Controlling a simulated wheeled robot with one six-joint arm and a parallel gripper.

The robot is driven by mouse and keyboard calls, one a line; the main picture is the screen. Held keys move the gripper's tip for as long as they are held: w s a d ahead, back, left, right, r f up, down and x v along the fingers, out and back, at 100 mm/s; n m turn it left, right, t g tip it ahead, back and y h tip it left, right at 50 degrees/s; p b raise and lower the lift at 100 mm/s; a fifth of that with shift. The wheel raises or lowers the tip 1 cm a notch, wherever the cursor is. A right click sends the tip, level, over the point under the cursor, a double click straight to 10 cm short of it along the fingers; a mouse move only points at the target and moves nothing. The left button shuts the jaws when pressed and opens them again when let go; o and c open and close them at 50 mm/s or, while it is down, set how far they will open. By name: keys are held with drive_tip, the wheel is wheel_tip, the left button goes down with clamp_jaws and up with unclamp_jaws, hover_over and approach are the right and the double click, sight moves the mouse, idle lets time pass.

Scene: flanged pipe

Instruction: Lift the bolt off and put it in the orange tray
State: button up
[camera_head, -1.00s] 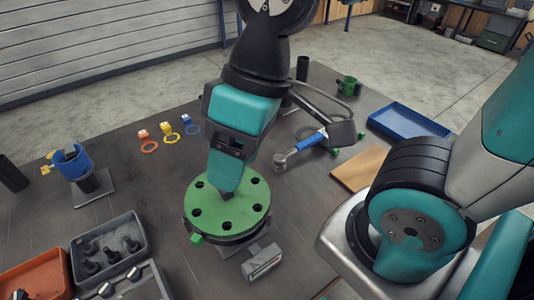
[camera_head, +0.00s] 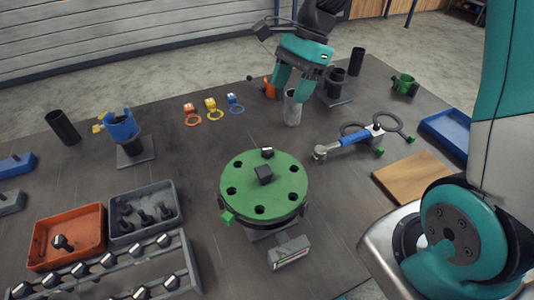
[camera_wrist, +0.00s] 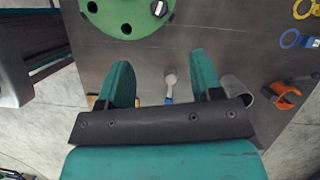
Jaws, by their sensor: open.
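The green flange (camera_head: 240,172) lies flat near the middle of the table, with several open holes. A bolt (camera_head: 267,153) with a pale-topped head sits at the flange's far rim; its shank is hidden. It also shows at the top edge of the wrist view (camera_wrist: 159,8). The orange tray (camera_head: 97,216) at the left holds one dark bolt (camera_head: 62,243). My gripper (camera_head: 291,88) is open and empty, beyond the flange at the back of the table. In the wrist view its two fingers (camera_wrist: 160,62) stand apart above the table, clear of the flange.
A grey cylinder (camera_head: 292,107) stands by my gripper. A blue-handled wrench (camera_head: 350,140) lies right of the flange. A grey tray (camera_head: 175,218) with several bolts adjoins the orange tray. A dark block (camera_head: 263,174) sits mid-flange. A bolt rack (camera_head: 115,268) is in front.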

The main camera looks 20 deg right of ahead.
drive_tip(key=p+x, duration=0.1)
drive_tip(key=x, duration=0.8)
drive_tip(key=shift+p+x, duration=0.7)
drive_tip(key=shift+x, duration=2)
drive_tip(key=c, duration=1.1)
drive_tip(key=shift+r, duration=0.15)
wheel_tip(320, 180, up, 20)
drive_tip(key=shift+f+b, duration=0.1)
drive_tip(key=shift+b, duration=0.35)
wheel_tip(320, 180, up, 5)
drive_tip(key=p, duration=0.6)
hover_over(266, 149)
drive_tip(key=shift+d, duration=0.35)
